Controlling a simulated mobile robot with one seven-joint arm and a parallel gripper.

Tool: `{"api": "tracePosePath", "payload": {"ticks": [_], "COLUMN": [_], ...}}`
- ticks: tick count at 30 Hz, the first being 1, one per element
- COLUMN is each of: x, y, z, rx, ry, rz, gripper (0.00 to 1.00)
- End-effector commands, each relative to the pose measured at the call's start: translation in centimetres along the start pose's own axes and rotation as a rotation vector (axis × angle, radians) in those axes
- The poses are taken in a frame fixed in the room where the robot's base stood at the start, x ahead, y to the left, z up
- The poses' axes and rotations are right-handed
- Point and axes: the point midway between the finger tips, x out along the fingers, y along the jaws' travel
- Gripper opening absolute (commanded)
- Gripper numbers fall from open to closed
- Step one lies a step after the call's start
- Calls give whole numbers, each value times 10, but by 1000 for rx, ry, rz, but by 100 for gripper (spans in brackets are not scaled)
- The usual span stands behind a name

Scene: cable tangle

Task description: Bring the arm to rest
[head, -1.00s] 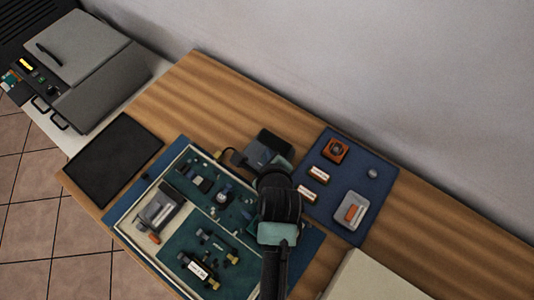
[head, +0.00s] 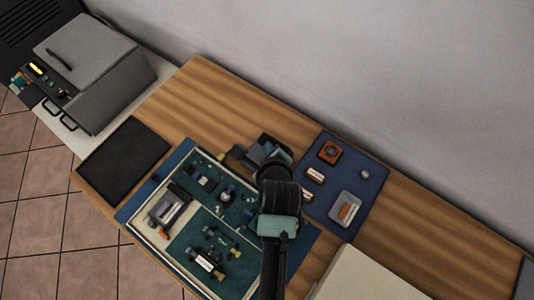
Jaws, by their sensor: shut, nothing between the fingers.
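My arm, black with pale teal bands, reaches up from the bottom edge over the right part of the teal board (head: 200,238) in the head view. My gripper (head: 243,153) is at the far end of the arm, near the board's upper right corner. It is shut and empty. It looks small and dark, and the wrist partly hides it. I cannot tell its exact height above the table.
The board holds several small connectors and a grey device (head: 168,206). A blue mat (head: 322,222) on the right carries small parts and a grey tray (head: 345,220). A black pad (head: 123,160) lies at the left. Bare wood (head: 210,95) is free behind.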

Motion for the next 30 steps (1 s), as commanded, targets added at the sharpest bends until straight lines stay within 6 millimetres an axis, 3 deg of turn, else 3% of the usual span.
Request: {"api": "tracePosePath", "payload": {"ticks": [19, 22, 25, 30], "x": [-3, -11, -30, -90], "y": [-8, -34, -80, -166], "z": [6, 26, 64, 142], "rx": [-22, -122, -310, -713], "ry": [-9, -43, -92, -134], "rz": [-14, -73, -190, -476], "gripper": [0, 0, 0, 0]}}
